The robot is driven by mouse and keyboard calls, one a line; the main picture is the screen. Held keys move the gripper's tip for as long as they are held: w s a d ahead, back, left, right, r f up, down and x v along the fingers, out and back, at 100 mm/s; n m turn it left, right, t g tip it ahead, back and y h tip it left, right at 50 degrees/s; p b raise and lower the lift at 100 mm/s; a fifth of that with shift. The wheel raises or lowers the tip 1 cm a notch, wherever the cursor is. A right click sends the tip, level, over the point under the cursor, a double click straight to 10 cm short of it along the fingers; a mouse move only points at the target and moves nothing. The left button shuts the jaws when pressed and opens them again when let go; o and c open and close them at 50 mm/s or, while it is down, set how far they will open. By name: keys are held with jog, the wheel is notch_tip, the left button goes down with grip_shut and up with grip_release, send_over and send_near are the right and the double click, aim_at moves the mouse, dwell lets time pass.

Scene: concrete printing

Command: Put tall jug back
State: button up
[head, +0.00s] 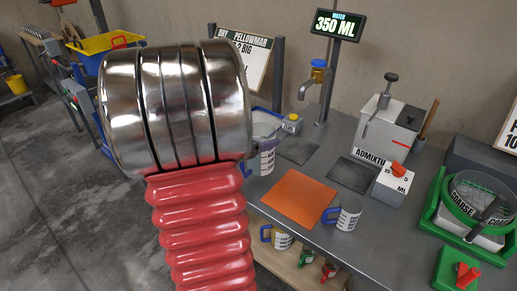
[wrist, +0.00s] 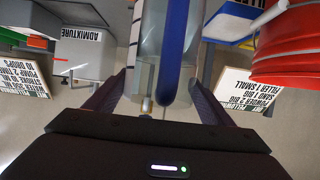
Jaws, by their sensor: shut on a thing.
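The tall jug, clear with a blue handle and dark measuring marks, fills the upper middle of the wrist view (wrist: 146,50). My gripper (wrist: 163,98) is shut on it, with the blue handle between the two dark fingers. In the head view a jug with printed marks (head: 267,158), seemingly the same one, shows just right of my arm, its left side partly hidden. A shorter jug with a blue handle (head: 348,215) stands on the grey bench beside an orange mat (head: 293,200).
A water tap (head: 317,78) stands behind under a 350 ML display (head: 338,23). The admixture box (head: 388,125) is at the back right. Dark mats on the bench are bare.

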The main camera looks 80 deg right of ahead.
jog(key=shift+f, duration=0.15)
jog(key=shift+f, duration=1.9)
jog(key=o, duration=2.1)
jog(key=shift+c, duration=0.2)
jog(key=shift+w+a+r, duration=0.2)
jog(key=shift+a+r, duration=0.1)
jog(key=shift+a, duration=0.1)
jog(key=v, duration=1.1)
jog(key=shift+w, duration=0.1)
